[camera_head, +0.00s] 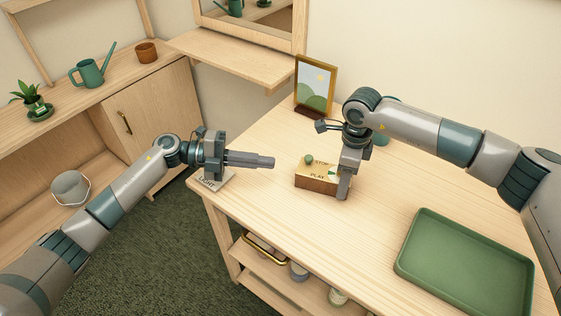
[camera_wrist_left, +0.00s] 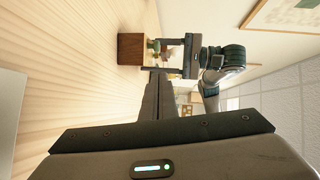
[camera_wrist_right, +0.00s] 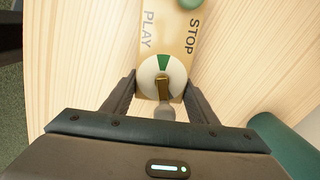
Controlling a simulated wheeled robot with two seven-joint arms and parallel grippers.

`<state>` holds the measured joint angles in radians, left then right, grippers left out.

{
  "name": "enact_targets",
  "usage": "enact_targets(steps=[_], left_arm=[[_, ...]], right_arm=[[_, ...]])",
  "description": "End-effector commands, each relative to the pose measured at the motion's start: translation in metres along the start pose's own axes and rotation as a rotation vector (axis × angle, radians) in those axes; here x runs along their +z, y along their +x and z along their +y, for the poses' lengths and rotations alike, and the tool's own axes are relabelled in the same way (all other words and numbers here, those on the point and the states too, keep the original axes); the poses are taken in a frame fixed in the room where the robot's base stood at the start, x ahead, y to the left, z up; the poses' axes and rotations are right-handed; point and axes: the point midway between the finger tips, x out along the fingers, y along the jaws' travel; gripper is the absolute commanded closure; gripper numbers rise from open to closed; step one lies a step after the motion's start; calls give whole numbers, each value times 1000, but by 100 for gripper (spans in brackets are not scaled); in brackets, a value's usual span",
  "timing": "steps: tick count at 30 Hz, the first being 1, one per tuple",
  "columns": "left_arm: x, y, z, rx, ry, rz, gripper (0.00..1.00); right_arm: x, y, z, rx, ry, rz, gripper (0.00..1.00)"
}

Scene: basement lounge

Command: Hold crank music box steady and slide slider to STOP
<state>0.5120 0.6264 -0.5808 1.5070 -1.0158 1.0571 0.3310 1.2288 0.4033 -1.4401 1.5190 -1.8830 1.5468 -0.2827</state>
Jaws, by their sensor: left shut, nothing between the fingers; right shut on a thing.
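The music box (camera_head: 313,183), a wooden block with a pale top, sits on the table. Its top bears the words STOP and PLAY. A green slider knob (camera_head: 308,159) stands on top, in line with the word STOP; it shows partly in the right wrist view (camera_wrist_right: 189,3). My right gripper (camera_head: 343,188) is shut on the box at its right end, with fingers on both sides of a white and green dial with a brass crank (camera_wrist_right: 163,82). My left gripper (camera_head: 271,162) is shut and empty, left of the box and apart from it. The box shows in the left wrist view (camera_wrist_left: 131,49).
A green tray (camera_head: 410,272) lies at the table's right front. A framed picture (camera_head: 316,84) stands behind the box. A teal object (camera_head: 381,139) is partly hidden behind my right arm. A label card (camera_head: 213,182) lies at the table's left corner. The table front is clear.

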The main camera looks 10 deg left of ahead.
Motion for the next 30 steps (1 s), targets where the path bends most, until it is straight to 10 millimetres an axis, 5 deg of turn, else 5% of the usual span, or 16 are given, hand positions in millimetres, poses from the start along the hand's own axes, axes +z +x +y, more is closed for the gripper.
enact_targets(steps=[9, 24, 25, 27, 30], left_arm=[[0, -42, 1, 1, -2, -1, 100], [0, -47, 0, 0, 0, 0, 100], [0, -47, 0, 0, 0, 0, 100], [0, -47, 0, 0, 0, 0, 100], [0, -47, 0, 0, 0, 0, 100]], right_arm=[[0, 0, 0, -1, 1, 0, 80], [0, -1, -1, -1, 1, 0, 80], [0, -1, -1, -1, 1, 0, 42], [0, 0, -1, -1, 1, 0, 26], [0, 0, -1, -1, 1, 0, 25]])
